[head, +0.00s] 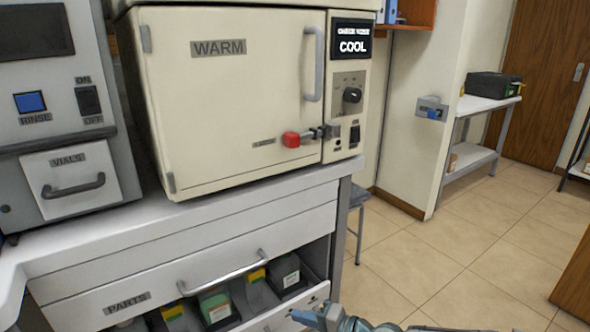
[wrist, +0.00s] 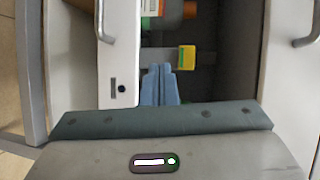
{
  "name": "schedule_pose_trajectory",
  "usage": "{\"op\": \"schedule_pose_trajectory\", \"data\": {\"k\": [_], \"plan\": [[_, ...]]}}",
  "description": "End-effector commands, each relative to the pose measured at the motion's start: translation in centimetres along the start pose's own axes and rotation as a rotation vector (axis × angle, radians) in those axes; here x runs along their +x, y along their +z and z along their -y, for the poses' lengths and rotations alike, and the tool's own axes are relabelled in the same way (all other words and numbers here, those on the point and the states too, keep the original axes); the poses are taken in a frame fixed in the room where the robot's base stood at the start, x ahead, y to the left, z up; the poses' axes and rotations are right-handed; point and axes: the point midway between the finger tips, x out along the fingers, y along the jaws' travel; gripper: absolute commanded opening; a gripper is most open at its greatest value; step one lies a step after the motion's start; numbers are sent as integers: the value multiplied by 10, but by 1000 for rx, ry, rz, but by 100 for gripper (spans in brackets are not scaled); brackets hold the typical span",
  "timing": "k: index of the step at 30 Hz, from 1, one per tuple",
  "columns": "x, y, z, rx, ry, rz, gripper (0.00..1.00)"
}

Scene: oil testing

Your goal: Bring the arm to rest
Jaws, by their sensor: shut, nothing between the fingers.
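Part of my arm runs along the bottom edge of the head view.
The WARM oven (head: 230,100), its door shut, and a grey RINSE machine (head: 60,110) stand on the counter (head: 200,215). The drawer holds several boxes, one a green and white box (head: 214,305). Tiled floor (head: 440,250) is clear to the right.

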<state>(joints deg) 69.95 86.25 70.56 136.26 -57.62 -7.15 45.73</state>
Motion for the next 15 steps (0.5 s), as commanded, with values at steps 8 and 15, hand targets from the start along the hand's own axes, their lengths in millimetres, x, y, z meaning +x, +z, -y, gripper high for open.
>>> {"op": "schedule_pose_trajectory", "data": {"k": [8,15], "plan": [[-19,50,-30,-111,432,230,0],[-69,61,-34,-206,766,360,0]]}}
